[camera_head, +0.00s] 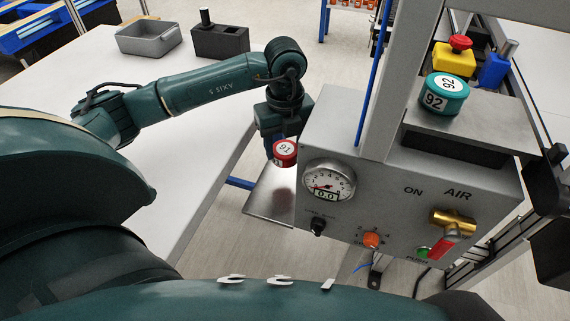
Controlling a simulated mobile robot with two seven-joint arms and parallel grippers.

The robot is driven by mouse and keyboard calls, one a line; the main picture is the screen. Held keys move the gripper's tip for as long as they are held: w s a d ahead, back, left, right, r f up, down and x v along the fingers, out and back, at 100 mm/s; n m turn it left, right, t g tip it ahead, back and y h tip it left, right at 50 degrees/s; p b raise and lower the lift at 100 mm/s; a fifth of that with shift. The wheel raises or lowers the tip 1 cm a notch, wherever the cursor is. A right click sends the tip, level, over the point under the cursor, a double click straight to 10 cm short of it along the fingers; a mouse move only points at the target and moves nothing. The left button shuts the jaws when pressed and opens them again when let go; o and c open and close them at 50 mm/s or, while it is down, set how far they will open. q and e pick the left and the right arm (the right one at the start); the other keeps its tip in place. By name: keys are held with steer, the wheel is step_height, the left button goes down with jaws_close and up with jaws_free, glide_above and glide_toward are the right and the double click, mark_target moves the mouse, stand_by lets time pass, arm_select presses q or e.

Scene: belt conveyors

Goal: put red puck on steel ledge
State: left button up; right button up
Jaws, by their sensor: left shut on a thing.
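The red puck (285,150) has a white label reading 91. My left gripper (276,147) reaches down from above and is shut on the red puck. The steel ledge (268,198) is a flat shiny plate to the left of the grey control panel. The puck shows at the far end of the ledge; I cannot tell whether it touches the ledge or hangs just above it. The panel's edge is close to the puck's right side. My right gripper is not in view.
The grey control panel (385,185) carries a gauge (328,182), knobs and a brass valve (452,217). A teal puck (444,94) labelled 92 sits on top, near a yellow emergency-stop box (454,60). A white table (190,120) holds a grey tray (148,38) and a dark block (220,42).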

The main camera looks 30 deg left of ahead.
mark_target(285, 161)
arm_select(q)
step_height(285, 161, down, 6)
steer(key=shift+r+b, duration=0.25)
steer(key=shift+b, duration=0.05)
steer(key=shift+f, duration=0.45)
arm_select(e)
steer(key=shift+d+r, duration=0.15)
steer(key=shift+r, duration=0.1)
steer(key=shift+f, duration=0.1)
arm_select(q)
steer(key=shift+f, duration=0.15)
steer(key=o, duration=1)
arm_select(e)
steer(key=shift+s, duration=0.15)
